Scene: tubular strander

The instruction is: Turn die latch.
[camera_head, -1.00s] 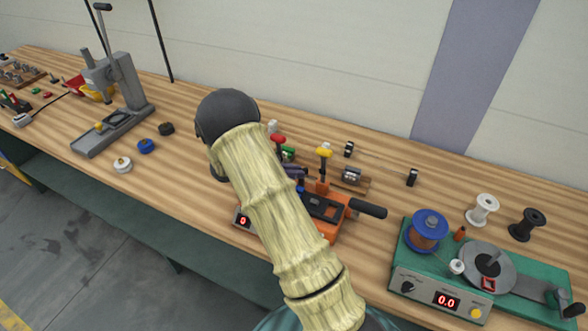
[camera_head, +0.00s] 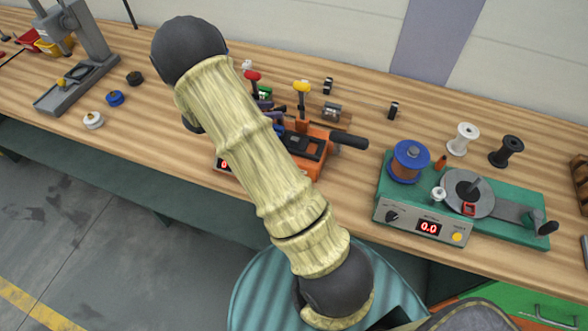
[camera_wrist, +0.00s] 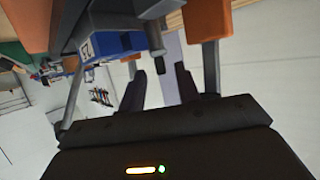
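The die latch cannot be told apart with certainty. An orange machine (camera_head: 313,140) with a black top and a black handle (camera_head: 349,141) stands on the bench, partly hidden behind my arm. Levers with a red knob (camera_head: 252,76) and a yellow knob (camera_head: 302,86) rise behind it. In the wrist view, a blue block (camera_wrist: 112,46) with a white label sits above my gripper, close to a dark pin and an orange part (camera_wrist: 206,20). My gripper (camera_wrist: 161,84) has two dark fingers standing apart with nothing visible between them.
A green winding unit (camera_head: 440,205) with a copper spool (camera_head: 408,163) and a red 0.0 display stands at right. White (camera_head: 462,139) and black (camera_head: 506,152) spools stand behind it. A grey press (camera_head: 80,75) and small round pieces are at left.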

